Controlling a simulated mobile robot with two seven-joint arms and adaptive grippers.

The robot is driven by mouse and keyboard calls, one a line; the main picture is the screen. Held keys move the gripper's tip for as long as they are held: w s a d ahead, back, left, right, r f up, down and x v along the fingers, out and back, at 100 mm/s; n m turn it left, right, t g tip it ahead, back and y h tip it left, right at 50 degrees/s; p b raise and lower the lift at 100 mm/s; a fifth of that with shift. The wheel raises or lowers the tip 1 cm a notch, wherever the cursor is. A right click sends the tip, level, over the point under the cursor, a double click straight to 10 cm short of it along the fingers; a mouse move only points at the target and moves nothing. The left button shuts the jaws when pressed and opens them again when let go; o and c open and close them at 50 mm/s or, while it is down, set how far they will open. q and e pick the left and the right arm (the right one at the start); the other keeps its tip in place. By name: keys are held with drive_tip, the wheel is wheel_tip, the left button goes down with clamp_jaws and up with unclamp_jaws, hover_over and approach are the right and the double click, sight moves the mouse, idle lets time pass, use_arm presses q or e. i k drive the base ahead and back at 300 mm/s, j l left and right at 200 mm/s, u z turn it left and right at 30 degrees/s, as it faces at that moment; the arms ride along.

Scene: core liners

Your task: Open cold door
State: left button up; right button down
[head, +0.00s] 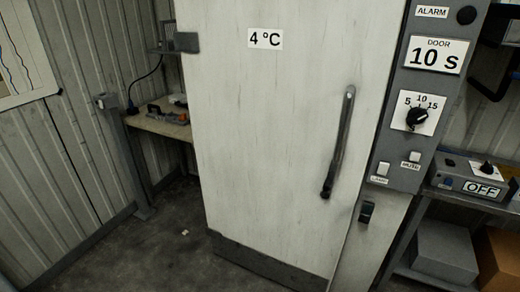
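The cold door (265,130) is a large pale, scuffed panel with a "4 °C" label (265,39) near its top and a dark kick plate (265,262) along its bottom. It fills the middle of the head view. A long dark handle (338,145) stands near its right edge, slightly tilted in the picture. A dark latch piece (366,212) sits on the frame to the right of the handle. The door looks closed against the right frame. Neither of my grippers is in view, and nothing touches the handle.
A grey control panel (412,145) right of the door carries a "DOOR 10 s" sign (435,55), a dial (417,118) and switches. A shelf with a box marked OFF (470,185) stands at the right. A small bench (160,125) is behind the door's left side. Floor (150,245) at lower left is mostly clear.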

sight(276, 90)
drive_tip(key=i+l+z, duration=0.1)
drive_tip(key=l+z, duration=0.15)
drive_tip(key=l, duration=0.2)
drive_tip(key=i+l+z, duration=0.25)
drive_tip(key=l, duration=0.2)
drive_tip(key=i+l+z, duration=0.1)
drive_tip(key=l+z, duration=0.2)
drive_tip(key=l, duration=0.15)
drive_tip(key=i+l+z, duration=0.25)
drive_tip(key=k+l+u, duration=0.15)
drive_tip(key=k+l, duration=0.05)
drive_tip(key=k, duration=0.05)
